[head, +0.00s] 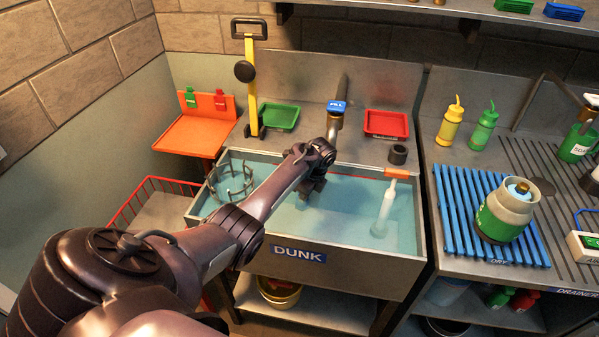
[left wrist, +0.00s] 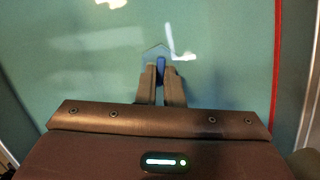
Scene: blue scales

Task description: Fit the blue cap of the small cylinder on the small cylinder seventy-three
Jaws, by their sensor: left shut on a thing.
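My left gripper (head: 308,191) is over the water of the sink, at the end of the arm reaching in from the left. In the left wrist view its fingers (left wrist: 160,76) are shut on a narrow blue thing (left wrist: 161,64), which looks like the blue cap. In the head view that thing is hidden by the gripper. A small beige and green cylinder (head: 492,217) with a light blue top stands on the blue slatted rack at the right, well away from the gripper. I cannot read a number on it. My right gripper is not in view.
The sink (head: 345,252) labelled DUNK holds water, a wire ring basket (head: 231,178) and an upright clear tube (head: 386,208). The blue rack (head: 452,207) is mostly free left of the cylinder. Yellow (head: 450,124) and green (head: 483,130) bottles stand behind it. A tap rises behind the sink.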

